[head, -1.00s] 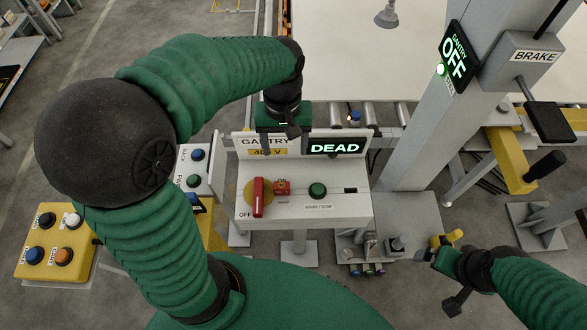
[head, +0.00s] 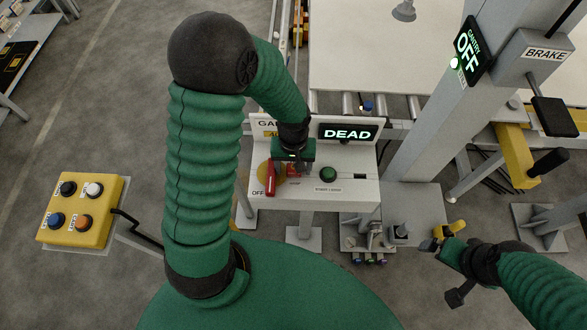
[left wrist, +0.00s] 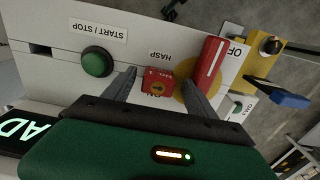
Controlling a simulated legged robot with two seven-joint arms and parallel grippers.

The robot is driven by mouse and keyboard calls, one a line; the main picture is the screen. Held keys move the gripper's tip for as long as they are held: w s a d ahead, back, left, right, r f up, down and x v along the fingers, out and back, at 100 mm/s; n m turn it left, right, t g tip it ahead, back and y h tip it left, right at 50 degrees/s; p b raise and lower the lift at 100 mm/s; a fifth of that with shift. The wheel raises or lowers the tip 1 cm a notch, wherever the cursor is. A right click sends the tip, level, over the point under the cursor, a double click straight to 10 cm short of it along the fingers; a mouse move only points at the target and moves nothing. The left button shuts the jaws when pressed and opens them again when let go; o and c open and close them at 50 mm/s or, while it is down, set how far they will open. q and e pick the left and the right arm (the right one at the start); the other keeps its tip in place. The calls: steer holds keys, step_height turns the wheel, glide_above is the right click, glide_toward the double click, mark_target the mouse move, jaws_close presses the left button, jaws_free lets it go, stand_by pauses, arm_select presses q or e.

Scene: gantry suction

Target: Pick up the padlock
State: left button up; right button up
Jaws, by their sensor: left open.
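The red padlock (left wrist: 157,82) sits at the HASP label on the grey control panel, beside the red switch handle. It also shows in the head view (head: 293,171), partly covered by my left gripper. My left gripper (head: 292,167) is over the panel. In the left wrist view its open fingers (left wrist: 158,84) reach to either side of the padlock, with gaps visible; I cannot tell their exact height above the panel. My right gripper (head: 436,245) is at the lower right, away from the padlock, near a small yellow part; its jaws are too small to judge.
The red handle (left wrist: 207,65) stands close beside one left finger. A green START/STOP button (left wrist: 97,62) is on the other side. The DEAD display (head: 348,133) rises behind the panel. A yellow button box (head: 80,207) stands at left and a grey post (head: 428,130) at right.

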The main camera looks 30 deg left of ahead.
arm_select(q)
steer(key=shift+w+d, duration=0.1)
steer(key=shift+w, duration=0.05)
steer(key=shift+c, duration=0.8)
steer(key=shift+w, duration=0.15)
steer(key=c, duration=0.5)
jaws_close()
